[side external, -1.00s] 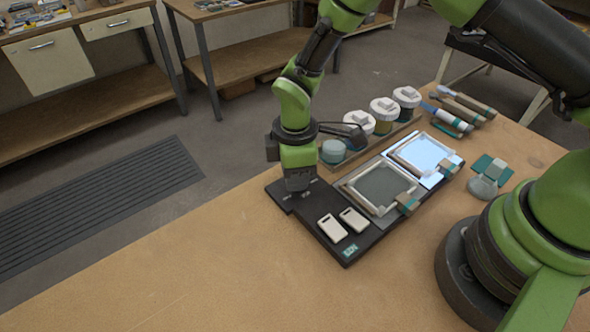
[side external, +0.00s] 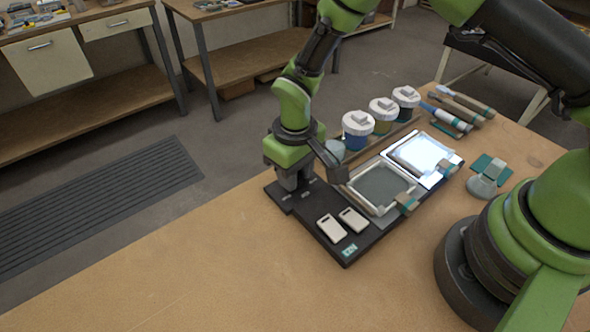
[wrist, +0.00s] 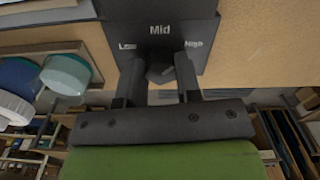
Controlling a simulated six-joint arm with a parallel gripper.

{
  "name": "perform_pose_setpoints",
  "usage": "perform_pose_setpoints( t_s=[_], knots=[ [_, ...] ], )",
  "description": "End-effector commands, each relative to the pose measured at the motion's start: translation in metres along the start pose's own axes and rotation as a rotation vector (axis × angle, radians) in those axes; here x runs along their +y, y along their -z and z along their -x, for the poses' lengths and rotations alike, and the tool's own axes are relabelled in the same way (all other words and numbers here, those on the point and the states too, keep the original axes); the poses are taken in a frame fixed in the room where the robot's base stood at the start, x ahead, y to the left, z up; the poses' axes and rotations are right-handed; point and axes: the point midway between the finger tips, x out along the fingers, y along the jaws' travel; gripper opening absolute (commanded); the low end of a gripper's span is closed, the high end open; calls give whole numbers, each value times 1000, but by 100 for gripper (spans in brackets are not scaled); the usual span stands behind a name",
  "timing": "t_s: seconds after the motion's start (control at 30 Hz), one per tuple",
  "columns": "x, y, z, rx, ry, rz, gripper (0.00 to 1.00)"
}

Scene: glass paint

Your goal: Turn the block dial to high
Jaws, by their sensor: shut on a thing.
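The block dial (wrist: 161,73) is a small dark block on a black panel (wrist: 110,12) marked Low, Mid and High. In the wrist view, my gripper (wrist: 157,64) has one finger on each side of it and is shut on it. Its exact pointing direction is hard to read between the fingers. In the side view, my gripper (side external: 291,187) reaches down to the far left end of the black panel (side external: 308,219), and its fingers hide the dial. A framed glass pane (side external: 428,152) to the right glows bright white.
Two pale switches (side external: 331,229) sit on the panel's near part. A framed dark pane (side external: 381,186) lies beside the glowing one. Lidded paint jars (side external: 357,128) stand behind, with brushes (side external: 455,108) at the back right. The table front (side external: 200,270) is clear.

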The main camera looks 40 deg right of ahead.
Motion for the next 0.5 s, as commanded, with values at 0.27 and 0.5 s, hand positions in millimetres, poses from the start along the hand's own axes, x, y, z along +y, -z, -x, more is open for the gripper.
perform_pose_setpoints(
  t_s=[0.27,0.5],
  knots=[
    [0,-1,1,-2,0,-176,8],
    [0,-1,1,-2,0,-253,8]
  ],
)
